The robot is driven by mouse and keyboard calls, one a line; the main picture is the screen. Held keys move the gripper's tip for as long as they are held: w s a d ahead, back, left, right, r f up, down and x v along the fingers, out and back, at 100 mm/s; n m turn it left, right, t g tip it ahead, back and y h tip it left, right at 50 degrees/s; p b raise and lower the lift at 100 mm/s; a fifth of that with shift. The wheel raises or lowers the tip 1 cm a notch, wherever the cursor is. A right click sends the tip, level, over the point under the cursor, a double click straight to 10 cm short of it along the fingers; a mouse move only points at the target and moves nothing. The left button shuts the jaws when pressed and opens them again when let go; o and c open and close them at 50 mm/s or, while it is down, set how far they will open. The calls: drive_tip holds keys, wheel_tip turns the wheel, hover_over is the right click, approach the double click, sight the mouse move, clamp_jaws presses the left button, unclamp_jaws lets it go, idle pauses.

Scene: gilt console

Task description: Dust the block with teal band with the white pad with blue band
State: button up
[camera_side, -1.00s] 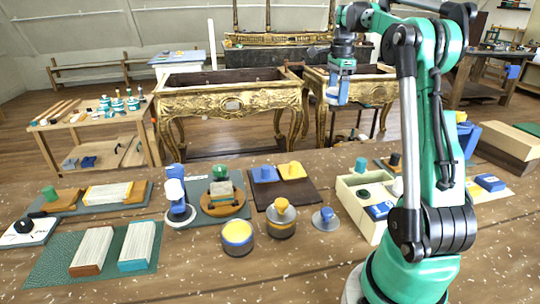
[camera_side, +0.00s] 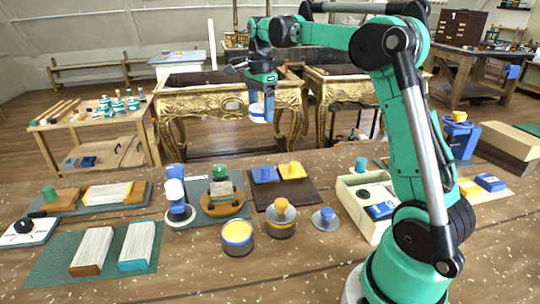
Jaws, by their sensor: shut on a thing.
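My gripper (camera_side: 262,98) is shut on the white pad with blue band (camera_side: 260,115) and holds it in the air, in front of the gilt console at the back. The block with teal band (camera_side: 138,242) is a pale, ridged block with a teal edge along its base. It lies on the green mat (camera_side: 60,272) at the front left of the bench. My gripper and the pad are well apart from it, far above and to its right in the picture.
A block with brown band (camera_side: 91,248) lies just left of the teal one. A blue and white upright thing (camera_side: 177,200), a yellow-topped tin (camera_side: 238,235) and a green-knobbed tool (camera_side: 221,185) stand to the right. A cream box (camera_side: 356,212) is near my arm.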

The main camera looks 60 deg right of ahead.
drive_tip(key=w+a+f+n, duration=0.2)
drive_tip(key=a, duration=0.5)
drive_tip(key=w+a+f+n, duration=0.2)
drive_tip(key=a+f, duration=0.1)
drive_tip(key=a, duration=0.4)
